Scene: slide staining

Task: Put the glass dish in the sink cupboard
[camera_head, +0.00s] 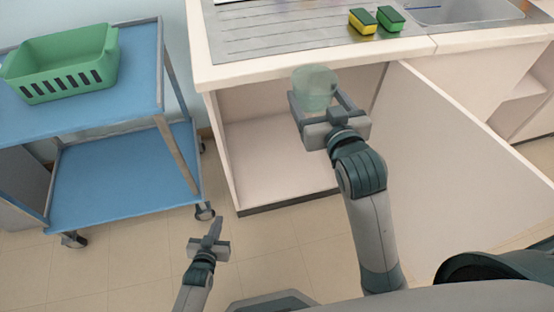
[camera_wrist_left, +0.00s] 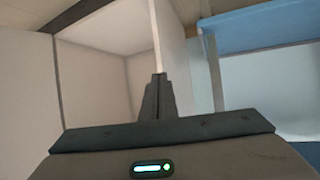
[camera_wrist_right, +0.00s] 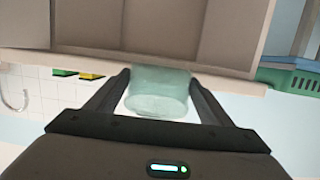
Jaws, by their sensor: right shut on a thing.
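The glass dish (camera_head: 314,88) is a pale green, see-through round vessel. My right gripper (camera_head: 318,102) is shut on it and holds it in front of the sink cupboard opening, near the counter's front edge. In the right wrist view the dish (camera_wrist_right: 158,95) sits between the two fingers. The sink cupboard (camera_head: 265,150) is open and its visible inside looks empty; its door (camera_head: 450,150) stands swung out to the right. My left gripper (camera_head: 214,230) is shut and empty, low over the floor left of the cupboard; its fingers also meet in the left wrist view (camera_wrist_left: 158,95).
A blue two-shelf trolley (camera_head: 120,180) stands left of the cupboard, with a green basket (camera_head: 65,62) on top. On the counter (camera_head: 270,74) are two sponges (camera_head: 362,22) near the sink (camera_head: 465,10). My right forearm passes close to the open door.

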